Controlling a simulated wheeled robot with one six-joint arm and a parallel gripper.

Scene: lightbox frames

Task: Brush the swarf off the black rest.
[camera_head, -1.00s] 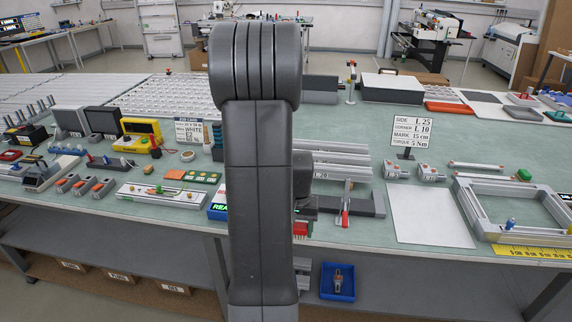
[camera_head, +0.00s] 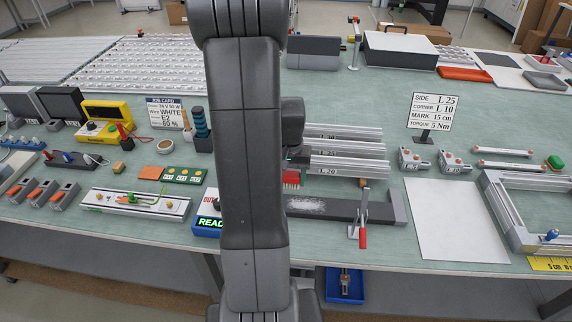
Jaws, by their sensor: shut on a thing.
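The black rest (camera_head: 375,209) is a long dark bar lying on the bench right of my arm, with a raised block at its right end. Pale grey swarf (camera_head: 306,205) is spread over its left part. My arm hides the rest's left end. My gripper (camera_head: 294,163) shows only partly, at the right edge of my arm. It is shut on a brush with red bristles (camera_head: 291,180). The bristles point down, just behind and above the swarf in the picture; whether they touch anything I cannot tell.
A red-handled clamp (camera_head: 362,235) stands at the rest's front right. Aluminium profiles (camera_head: 345,150) lie behind it. A white sheet (camera_head: 455,220) lies to the right. A lit green display (camera_head: 207,222) is left of my arm. A blue bin (camera_head: 345,287) is below the bench edge.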

